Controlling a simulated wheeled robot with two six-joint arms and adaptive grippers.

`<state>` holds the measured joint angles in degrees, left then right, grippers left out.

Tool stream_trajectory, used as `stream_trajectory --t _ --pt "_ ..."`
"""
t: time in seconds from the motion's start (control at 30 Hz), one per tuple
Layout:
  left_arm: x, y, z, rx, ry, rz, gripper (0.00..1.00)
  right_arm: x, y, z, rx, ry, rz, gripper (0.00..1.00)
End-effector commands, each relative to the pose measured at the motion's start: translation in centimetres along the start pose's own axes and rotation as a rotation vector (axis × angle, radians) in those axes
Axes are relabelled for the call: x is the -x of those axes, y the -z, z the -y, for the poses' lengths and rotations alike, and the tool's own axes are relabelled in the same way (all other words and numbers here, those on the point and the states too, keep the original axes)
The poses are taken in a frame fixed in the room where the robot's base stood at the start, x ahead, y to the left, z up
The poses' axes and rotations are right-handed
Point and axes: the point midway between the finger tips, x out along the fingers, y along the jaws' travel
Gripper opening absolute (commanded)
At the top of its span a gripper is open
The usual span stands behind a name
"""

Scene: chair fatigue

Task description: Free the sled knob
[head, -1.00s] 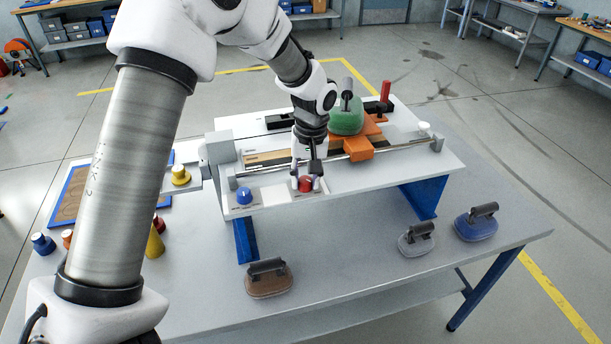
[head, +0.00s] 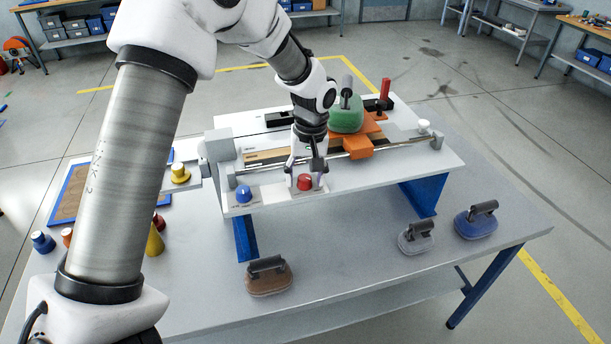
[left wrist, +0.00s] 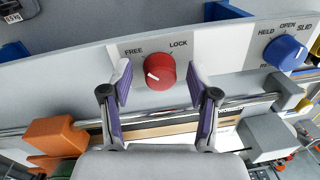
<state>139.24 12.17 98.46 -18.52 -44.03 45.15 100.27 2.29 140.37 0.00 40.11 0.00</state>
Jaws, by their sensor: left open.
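The red knob (head: 304,182) sits on the front panel of the white bench fixture (head: 400,190). In the left wrist view the red knob (left wrist: 160,71) lies below the labels FREE, at left, and LOCK, at right. Its white mark is on its left side, on the FREE side. My left gripper (head: 306,174) is open, just behind and above the knob. In the left wrist view its purple-padded fingers (left wrist: 160,80) stand apart on either side of the knob, with gaps showing. The orange sled (head: 358,148) carries a green weight (head: 346,117) on the rail.
A blue knob (head: 243,194), labelled HELD, OPEN and SLID, is left of the red knob. A yellow knob (head: 180,173) is farther left. Brown (head: 268,278), grey (head: 416,238) and blue (head: 477,220) handled weights stand on the table. The table front is otherwise clear.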

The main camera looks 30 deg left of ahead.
Motion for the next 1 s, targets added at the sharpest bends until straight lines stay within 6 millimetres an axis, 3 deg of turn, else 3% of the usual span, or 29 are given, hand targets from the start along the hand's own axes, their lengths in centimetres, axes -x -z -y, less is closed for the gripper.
stream_trajectory --t 0.17,0.4,0.57,1.0 --pt "2.0 0.1 -0.1 -0.001 -0.002 -0.005 0.60 0.0 0.0 0.0 0.000 0.000 0.000 0.40" --pt "8.0 0.1 -0.1 0.000 -0.002 -0.004 0.60 0.0 0.0 0.0 0.000 0.000 0.000 0.40" --pt "11.0 0.1 -0.1 0.000 0.000 -0.002 0.60 0.0 0.0 0.0 0.000 0.000 0.000 0.40" --pt "11.9 0.1 -0.1 0.000 0.001 0.002 0.60 0.0 0.0 0.0 0.000 0.000 0.000 0.40"
